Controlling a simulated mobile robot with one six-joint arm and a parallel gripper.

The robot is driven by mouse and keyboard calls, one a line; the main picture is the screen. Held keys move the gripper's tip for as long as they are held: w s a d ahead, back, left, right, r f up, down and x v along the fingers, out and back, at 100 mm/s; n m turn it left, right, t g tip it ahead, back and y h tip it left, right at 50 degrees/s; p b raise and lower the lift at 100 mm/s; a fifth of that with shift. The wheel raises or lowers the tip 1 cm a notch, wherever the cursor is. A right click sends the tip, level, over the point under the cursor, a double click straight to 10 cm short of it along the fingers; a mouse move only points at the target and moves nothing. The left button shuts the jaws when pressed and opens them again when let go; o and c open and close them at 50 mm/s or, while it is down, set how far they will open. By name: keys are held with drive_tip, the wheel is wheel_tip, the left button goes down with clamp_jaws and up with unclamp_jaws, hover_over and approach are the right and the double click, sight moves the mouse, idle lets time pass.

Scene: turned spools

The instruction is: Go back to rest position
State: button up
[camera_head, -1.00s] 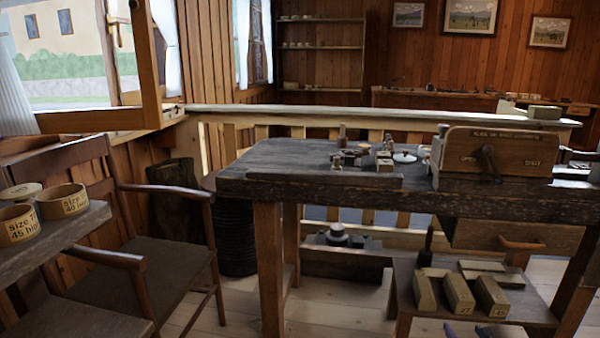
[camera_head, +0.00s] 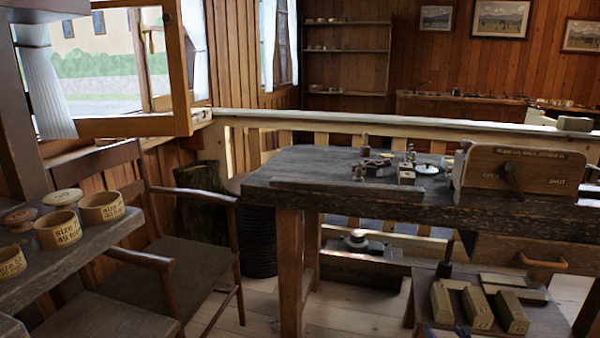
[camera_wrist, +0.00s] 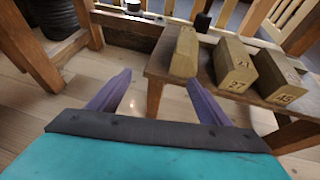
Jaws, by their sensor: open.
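My gripper (camera_wrist: 155,95) shows in the wrist view with its two purple fingers spread apart and nothing between them. Pale floorboards and the edge of a low shelf lie beyond the fingertips. In the head view only small dark purplish parts show at the lower edge, near the low shelf, too small to read clearly.
A dark workbench (camera_head: 345,200) bears small turned parts and a wooden box (camera_head: 525,172). Wooden blocks (camera_head: 476,306) lie on the low shelf beneath, also seen in the wrist view (camera_wrist: 235,65). Round labelled boxes (camera_head: 101,207) stand on a ledge at left, beside an armchair (camera_head: 140,265). Floor shows between.

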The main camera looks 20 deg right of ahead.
drive_tip(key=w+a+n+y+p, duration=0.35)
drive_tip(key=w+a, duration=0.25)
drive_tip(key=a, duration=0.5)
drive_tip(key=w+a+n+y+p, duration=0.2)
drive_tip(key=w+a+p, duration=0.3)
drive_tip(key=a, duration=0.6)
drive_tip(key=s+a+f+n+g+y+p, duration=0.15)
drive_tip(key=a+n+g+y+p, duration=0.5)
drive_tip(key=a, duration=1.85)
drive_tip(key=s+a+f+n+g+h+p, duration=0.1)
drive_tip(key=s+a+n+g+p, duration=0.25)
drive_tip(key=s+a+n, duration=0.35)
drive_tip(key=s+a+f+n+g+p, duration=0.2)
drive_tip(key=s+a+n+p, duration=0.2)
drive_tip(key=s+a+n, duration=0.35)
drive_tip(key=s+d+n+g+h, duration=0.2)
drive_tip(key=s+d+n, duration=0.1)
drive_tip(key=s+n, duration=0.4)
drive_tip(key=s+d+n+g+h, duration=0.3)
drive_tip(key=s+d+n, duration=0.1)
drive_tip(key=s+n, duration=0.3)
drive_tip(key=shift+s+d+r+n+p, duration=0.15)
drive_tip(key=shift+d+r+n+p, duration=0.1)
drive_tip(key=shift+r+n+p, duration=0.25)
